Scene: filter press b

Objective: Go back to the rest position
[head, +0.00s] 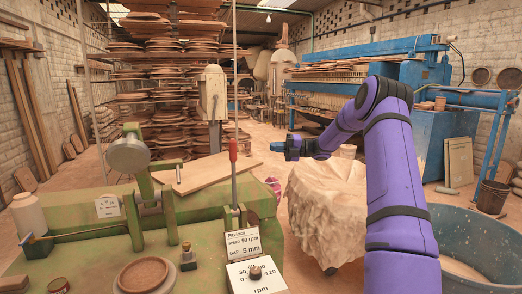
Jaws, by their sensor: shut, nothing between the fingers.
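My gripper (276,147) is at the end of my purple arm, near the middle of the picture. It points left and looks small, with its fingers shut and empty. It is held in the air, touching nothing that I can see. The arm rises from the lower right, bends at the top and reaches left to the gripper. The cloth-covered heap (325,205) is below and to the right of the gripper in the picture.
A green machine bench (95,240) with a red-tipped lever (233,150), a board (205,172) and a dial box (257,277) fills the lower left. A blue tub (490,235) is at the lower right. A blue press (345,70) and pottery racks stand behind. Open floor shows at left.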

